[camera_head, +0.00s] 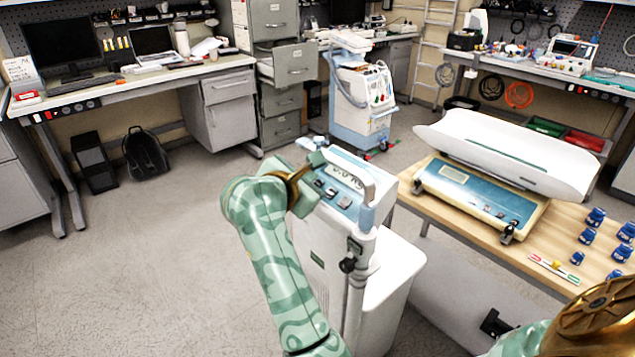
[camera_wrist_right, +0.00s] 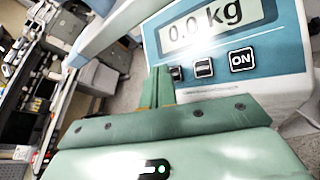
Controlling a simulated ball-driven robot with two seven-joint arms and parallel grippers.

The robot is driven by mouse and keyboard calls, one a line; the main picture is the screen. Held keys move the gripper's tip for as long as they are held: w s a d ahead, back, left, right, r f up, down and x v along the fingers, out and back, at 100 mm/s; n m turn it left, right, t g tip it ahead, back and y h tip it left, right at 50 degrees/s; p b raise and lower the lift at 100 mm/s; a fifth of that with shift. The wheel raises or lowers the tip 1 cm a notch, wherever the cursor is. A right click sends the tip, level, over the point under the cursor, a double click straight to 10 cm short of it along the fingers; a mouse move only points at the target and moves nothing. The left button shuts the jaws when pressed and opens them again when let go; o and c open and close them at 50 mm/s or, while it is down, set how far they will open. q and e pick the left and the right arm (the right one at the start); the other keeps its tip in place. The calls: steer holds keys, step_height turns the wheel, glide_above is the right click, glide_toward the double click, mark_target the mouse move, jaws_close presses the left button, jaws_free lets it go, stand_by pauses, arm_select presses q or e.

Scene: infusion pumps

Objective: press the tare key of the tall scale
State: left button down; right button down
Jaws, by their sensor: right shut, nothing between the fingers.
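The tall scale (camera_head: 345,190) stands in the middle of the head view, a white body with a blue-framed head and a grey handle. In the right wrist view its display (camera_wrist_right: 212,24) reads 0.0 kg, above a row of keys. The ON key (camera_wrist_right: 242,60) is at the right, a middle key (camera_wrist_right: 204,67) beside it, and a left key (camera_wrist_right: 176,74) is partly hidden by my fingers; no tare label is readable. My right gripper (camera_head: 314,162) is shut and empty, its fingertips (camera_wrist_right: 162,72) close beside the left key. Contact cannot be told. My left gripper is not in view.
A wooden table (camera_head: 412,205) at right holds a baby scale with a white tray (camera_head: 505,152), blue-capped bottles (camera_head: 587,236) and a coloured strip. A white and blue machine (camera_head: 360,100) stands behind the tall scale.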

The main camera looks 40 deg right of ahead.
steer(key=a+r+p, duration=0.1)
steer(key=r, duration=0.1)
steer(key=a+r+p, duration=0.1)
steer(key=r, duration=0.1)
steer(key=shift+a+r+p, duration=0.15)
steer(key=shift+a+p, duration=0.05)
steer(key=shift+p, duration=0.15)
